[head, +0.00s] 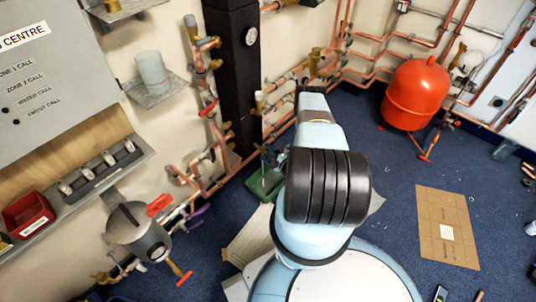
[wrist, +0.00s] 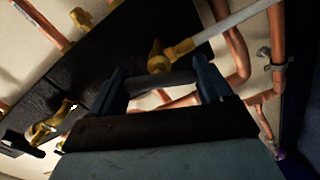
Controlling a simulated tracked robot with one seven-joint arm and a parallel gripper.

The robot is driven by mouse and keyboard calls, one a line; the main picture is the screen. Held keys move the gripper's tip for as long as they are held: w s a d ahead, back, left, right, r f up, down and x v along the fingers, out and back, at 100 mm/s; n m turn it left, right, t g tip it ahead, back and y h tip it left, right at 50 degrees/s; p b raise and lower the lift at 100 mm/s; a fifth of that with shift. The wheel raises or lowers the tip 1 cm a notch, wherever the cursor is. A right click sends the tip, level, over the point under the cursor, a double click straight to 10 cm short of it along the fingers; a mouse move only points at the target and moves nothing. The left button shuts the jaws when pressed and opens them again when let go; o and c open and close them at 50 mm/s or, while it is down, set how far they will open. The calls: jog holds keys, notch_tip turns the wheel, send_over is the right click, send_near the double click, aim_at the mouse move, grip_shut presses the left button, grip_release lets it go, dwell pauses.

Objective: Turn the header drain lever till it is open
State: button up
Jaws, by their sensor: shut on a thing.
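In the wrist view my gripper (wrist: 161,74) has its two blue fingers at either side of a dark grey bar (wrist: 168,80), which looks like the lever handle. It is shut on this bar. A brass valve body (wrist: 158,60) sits just beyond the bar, with a pale rod or tube (wrist: 235,22) running to the upper right. How far the lever is turned cannot be told. The black header (wrist: 100,50) fills the left behind the fingers. In the head view the header (head: 232,75) stands upright at the wall; my arm hides the gripper and the lever.
Copper pipes (wrist: 238,50) pass close on the right in the wrist view. In the head view a green tub (head: 266,183) stands on the floor left of my arm. A red vessel (head: 416,92) stands at the right. Cardboard (head: 446,228) lies on the blue floor.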

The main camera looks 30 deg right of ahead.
jog(key=shift+s+a+f, duration=0.1)
jog(key=o, duration=1)
jog(key=shift+c, duration=0.2)
jog(key=v, duration=1.3)
jog(key=shift+s, duration=0.35)
jog(key=shift+c, duration=0.4)
